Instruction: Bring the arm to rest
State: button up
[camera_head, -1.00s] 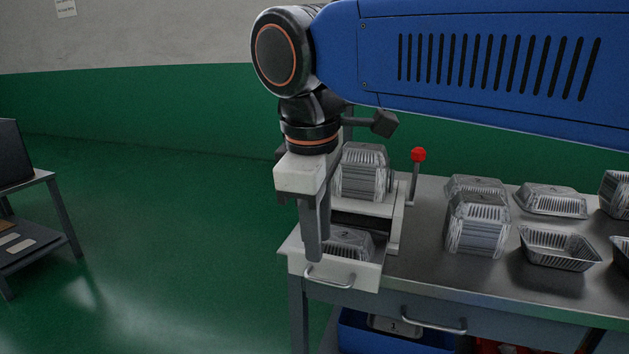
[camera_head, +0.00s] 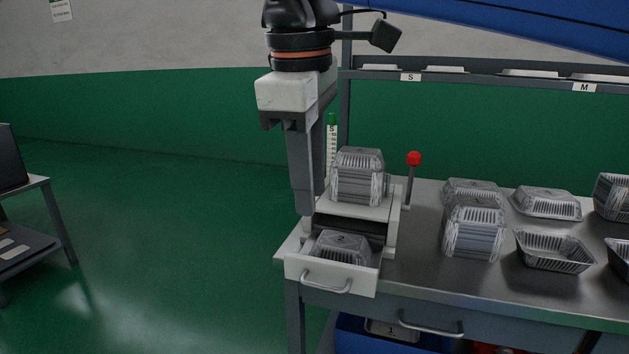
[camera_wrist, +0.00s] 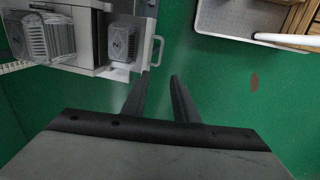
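My gripper (camera_head: 306,212) points straight down at the left end of the workbench, in front of the white dispenser unit (camera_head: 391,237). In the wrist view my gripper (camera_wrist: 161,76) shows two fingers apart with only green floor between them, so it is open and empty. A stack of foil trays (camera_head: 359,178) sits on top of the unit. Its white drawer (camera_head: 318,277) is pulled out, and a foil tray (camera_head: 343,246) lies in it. The drawer and its handle (camera_wrist: 155,52) show beside the fingers in the wrist view.
A red-knobbed lever (camera_head: 414,159) stands right of the unit. Several foil trays, including an open one (camera_head: 555,250), are on the steel bench (camera_head: 420,270). A shelf (camera_head: 480,79) runs behind. A blue bin (camera_head: 360,338) is below.

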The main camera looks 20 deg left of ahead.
jog(key=w+d+f+m, duration=0.3)
jog(key=d+f, duration=0.1)
jog(key=d, duration=0.4)
jog(key=w+d+f+m, duration=0.2)
jog(key=d+f, duration=0.2)
jog(key=d, duration=0.4)
jog(key=w+d+f+m, duration=0.3)
jog(key=d+f, duration=0.1)
jog(key=d, duration=0.3)
jog(key=s+d+f+m+t, duration=0.1)
jog(key=s+d+f+m, duration=0.3)
jog(key=d+f, duration=0.5)
jog(key=s+d+f+m+t, duration=0.1)
jog(key=s+d+f+m, duration=0.3)
jog(key=d+f, duration=0.5)
jog(key=shift+s+d+f+m+t, duration=0.3)
jog(key=shift+f+m+t, duration=0.1)
jog(key=shift+f+m, duration=0.45)
